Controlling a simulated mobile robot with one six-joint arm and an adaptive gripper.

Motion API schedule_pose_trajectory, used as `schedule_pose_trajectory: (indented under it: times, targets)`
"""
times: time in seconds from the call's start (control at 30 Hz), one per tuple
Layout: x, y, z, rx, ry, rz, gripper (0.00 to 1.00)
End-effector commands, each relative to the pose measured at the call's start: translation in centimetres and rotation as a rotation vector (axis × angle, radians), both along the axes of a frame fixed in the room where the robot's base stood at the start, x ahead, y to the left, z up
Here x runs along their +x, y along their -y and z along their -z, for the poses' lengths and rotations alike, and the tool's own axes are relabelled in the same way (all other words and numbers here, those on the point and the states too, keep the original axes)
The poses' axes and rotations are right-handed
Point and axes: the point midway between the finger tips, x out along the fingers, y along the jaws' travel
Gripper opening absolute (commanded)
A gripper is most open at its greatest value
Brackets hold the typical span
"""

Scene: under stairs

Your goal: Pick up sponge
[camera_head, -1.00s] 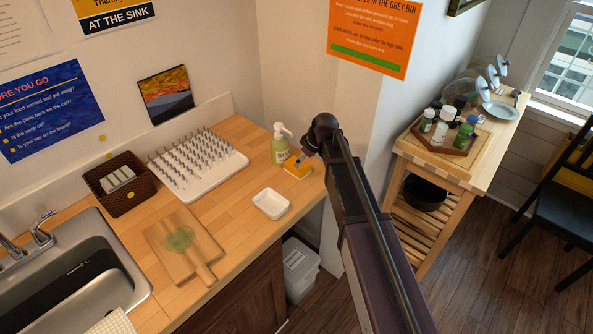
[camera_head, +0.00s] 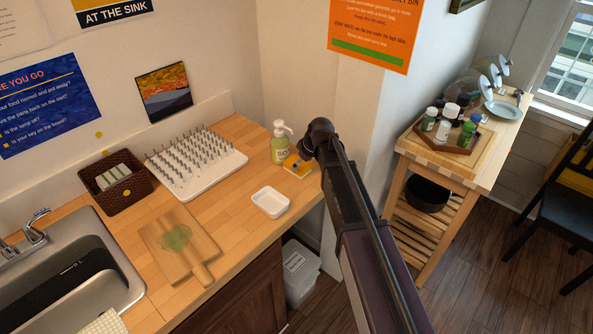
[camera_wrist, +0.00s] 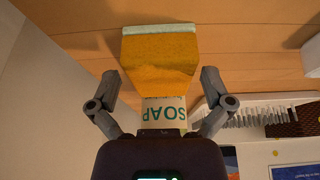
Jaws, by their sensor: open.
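The sponge, yellow with a pale green layer, lies on the wooden counter near its right end in the head view (camera_head: 298,170). My arm partly hides it there. In the wrist view the sponge (camera_wrist: 160,58) fills the upper middle. My gripper (camera_wrist: 158,84) is open, one finger on each side of the picture, with the near part of the sponge between them. In the head view my gripper (camera_head: 301,160) is right at the sponge, and I cannot tell whether it touches.
A white dish (camera_head: 270,202), a spiked drying rack (camera_head: 196,162), a cutting board (camera_head: 180,245) and a basket (camera_head: 116,182) are further left. The wall corner is close by.

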Motion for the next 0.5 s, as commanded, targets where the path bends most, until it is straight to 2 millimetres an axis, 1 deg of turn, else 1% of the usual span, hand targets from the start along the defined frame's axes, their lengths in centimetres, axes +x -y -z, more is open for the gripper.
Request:
schedule_pose_trajectory:
  times: [0.03, 0.13, 0.5]
  targets:
    - [0.15, -0.14, 0.7, 0.0, 0.0, 0.0, 1.0]
    - [0.26, -0.3, 1.09, 0.0, 0.0, 0.0, 1.0]
    - [0.33, -0.39, 1.22, 0.0, 0.0, 0.0, 1.0]
